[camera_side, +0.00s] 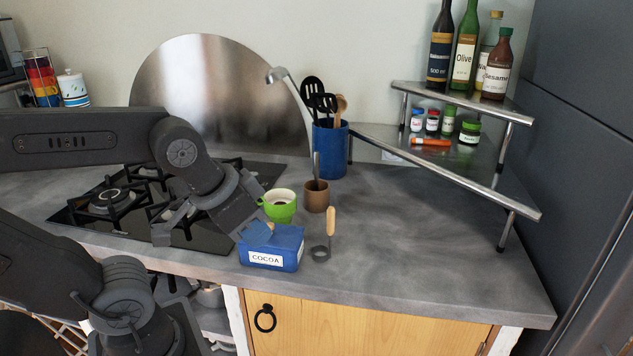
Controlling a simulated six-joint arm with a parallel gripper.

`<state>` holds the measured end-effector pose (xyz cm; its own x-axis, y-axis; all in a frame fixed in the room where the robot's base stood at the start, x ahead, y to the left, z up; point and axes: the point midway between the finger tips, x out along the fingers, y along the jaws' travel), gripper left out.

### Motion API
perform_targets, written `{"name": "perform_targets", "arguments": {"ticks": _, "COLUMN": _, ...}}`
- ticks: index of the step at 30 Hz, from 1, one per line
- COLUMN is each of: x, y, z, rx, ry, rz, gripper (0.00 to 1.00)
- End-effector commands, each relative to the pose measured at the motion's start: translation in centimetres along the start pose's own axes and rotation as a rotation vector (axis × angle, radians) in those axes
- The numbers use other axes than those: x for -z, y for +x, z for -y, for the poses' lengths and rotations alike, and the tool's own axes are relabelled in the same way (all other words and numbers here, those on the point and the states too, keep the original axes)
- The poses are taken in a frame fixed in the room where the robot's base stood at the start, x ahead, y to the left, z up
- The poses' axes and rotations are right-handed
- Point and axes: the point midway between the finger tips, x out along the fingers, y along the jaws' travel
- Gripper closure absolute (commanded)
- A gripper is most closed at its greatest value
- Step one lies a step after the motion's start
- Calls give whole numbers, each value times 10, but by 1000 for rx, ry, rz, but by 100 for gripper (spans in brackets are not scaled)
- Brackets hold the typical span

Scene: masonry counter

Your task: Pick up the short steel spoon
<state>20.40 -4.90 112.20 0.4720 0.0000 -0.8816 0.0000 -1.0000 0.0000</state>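A steel handle (316,165) stands upright in a brown cup (316,198) near the middle of the counter. It may be the short steel spoon, but its lower end is hidden in the cup. My gripper (243,222) is to the left of the brown cup, low over the counter between the hob and a blue cocoa box. It is apart from the steel handle. I see nothing held in it, but its fingers are partly hidden and I cannot tell how far apart they are.
A green cup (280,206) and the blue cocoa box (272,250) stand close by my gripper. A blue utensil crock (330,150) is behind the brown cup. The counter's right side is clear below a steel shelf (450,165).

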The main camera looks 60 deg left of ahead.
Motion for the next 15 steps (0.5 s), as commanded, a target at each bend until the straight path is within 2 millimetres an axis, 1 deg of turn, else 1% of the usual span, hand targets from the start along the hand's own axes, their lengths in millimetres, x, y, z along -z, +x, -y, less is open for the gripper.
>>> {"name": "perform_targets", "arguments": {"ticks": 1, "x": 0, "y": 0, "z": 0, "rx": 0, "ry": 0, "rz": 0, "gripper": 80}}
{"name": "perform_targets", "arguments": {"ticks": 9, "x": 0, "y": 0, "z": 0, "rx": 0, "ry": 0, "rz": 0, "gripper": 54}}
{"name": "perform_targets", "arguments": {"ticks": 10, "x": 0, "y": 0, "z": 0, "rx": 0, "ry": 0, "rz": 0, "gripper": 52}}
{"name": "perform_targets", "arguments": {"ticks": 15, "x": 0, "y": 0, "z": 0, "rx": 0, "ry": 0, "rz": 0, "gripper": 52}}
